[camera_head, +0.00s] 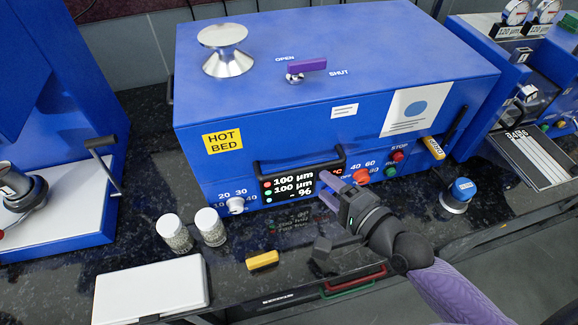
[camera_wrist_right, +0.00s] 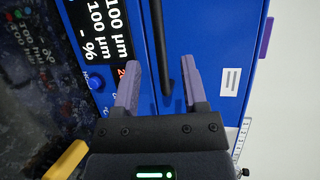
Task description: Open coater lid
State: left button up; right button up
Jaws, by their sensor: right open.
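The coater is a large blue box with a flat blue lid (camera_head: 330,42), which is down. A black bar handle (camera_head: 290,163) runs along its front, above the display (camera_head: 290,187). My right gripper (camera_head: 328,181) is open at the right end of this handle. In the right wrist view the black handle (camera_wrist_right: 159,45) shows between the two open fingers (camera_wrist_right: 161,62), touching neither visibly. I cannot tell whether the fingertips reach past the bar. My left gripper is not in view.
A metal knob (camera_head: 226,50) and a purple lever (camera_head: 305,66) marked OPEN and SHUT stand on the lid. A blue-topped cylinder (camera_head: 461,190) stands at right.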

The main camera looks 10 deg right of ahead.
aim_at(306, 171)
jog(key=b+x, duration=0.1)
jog(key=x, duration=0.6)
jog(key=shift+w+a+f, duration=0.1)
jog(key=shift+w, duration=0.05)
grip_shut()
dwell(1.1)
